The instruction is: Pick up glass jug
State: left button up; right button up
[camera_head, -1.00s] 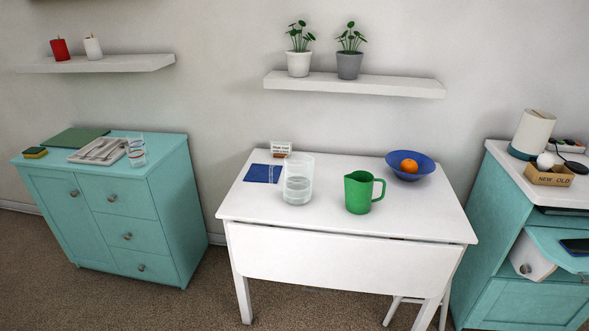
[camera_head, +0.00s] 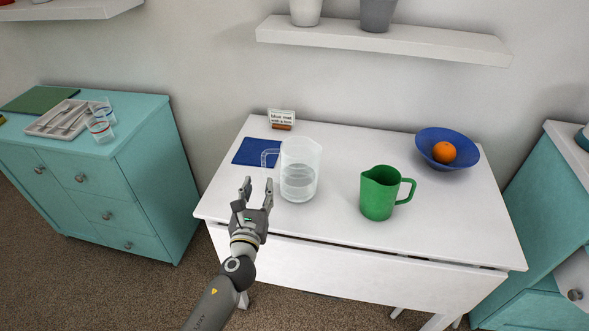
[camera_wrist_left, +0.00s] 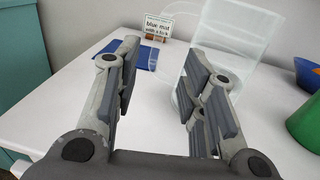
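The glass jug (camera_head: 299,176) is clear, with some water-like content in its lower part, and stands upright on the white table (camera_head: 335,240). Its handle points left, over the edge of a blue mat (camera_head: 250,151). My left gripper (camera_head: 257,186) is open and empty, just left of and in front of the jug, apart from it in the head view. In the left wrist view the jug (camera_wrist_left: 238,50) is beyond the right finger, which hides part of it; the space between the fingers (camera_wrist_left: 160,95) is empty. My right gripper is not in view.
A green pitcher (camera_head: 378,195) stands to the right of the jug. A blue bowl (camera_head: 461,140) with an orange (camera_head: 444,152) is at the back right. A small sign (camera_head: 281,119) stands behind the mat. A teal cabinet (camera_head: 165,190) is at the left.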

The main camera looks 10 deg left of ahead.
aim_at(263, 165)
pick_arm(q)
jog(key=w, duration=0.3)
jog(key=shift+w+a, duration=0.15)
jog(key=shift+w, duration=0.6)
jog(key=w, duration=0.3)
jog(key=shift+w+a, duration=0.25)
jog(key=shift+a, duration=0.05)
jog(key=shift+w, duration=0.4)
pick_arm(e)
jog(key=shift+f, duration=0.15)
pick_arm(q)
jog(key=shift+r, duration=0.1)
pick_arm(e)
jog(key=shift+s, duration=0.1)
